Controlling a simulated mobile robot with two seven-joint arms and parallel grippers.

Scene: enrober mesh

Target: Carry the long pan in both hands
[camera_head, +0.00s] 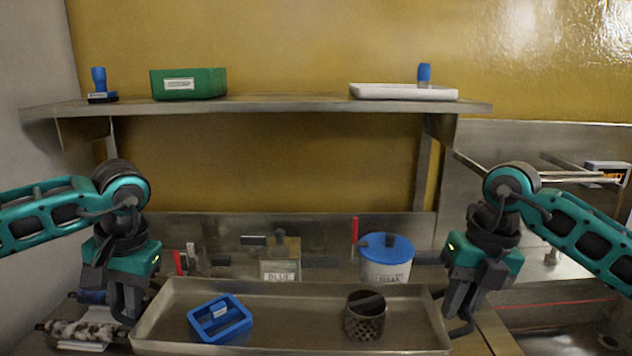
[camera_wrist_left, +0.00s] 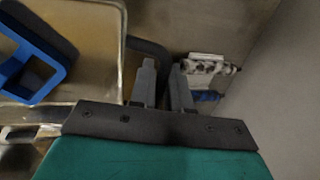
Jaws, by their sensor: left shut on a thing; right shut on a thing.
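The long metal pan (camera_head: 280,334) lies level across the front of the head view. My left gripper (camera_head: 127,308) is at its left end, shut on the dark handle there. In the left wrist view the pan (camera_wrist_left: 98,62) is at the left, and the fingers (camera_wrist_left: 164,85) are at its dark handle (camera_wrist_left: 148,50). My right gripper (camera_head: 456,308) is shut on the handle at the pan's right end. A blue frame-like tool (camera_head: 232,330) and a dark mesh cup (camera_head: 364,322) are in the pan. I cannot tell whether the pan touches the surface below.
Behind the pan stand a clear container (camera_head: 280,262) and a blue-lidded white tub (camera_head: 385,266). A steel shelf (camera_head: 290,104) above holds a green bin (camera_head: 189,84) and a white tray (camera_head: 403,91). Rolled cloths (camera_head: 82,330) lie left of the pan. A sink-like basin (camera_head: 560,318) is at right.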

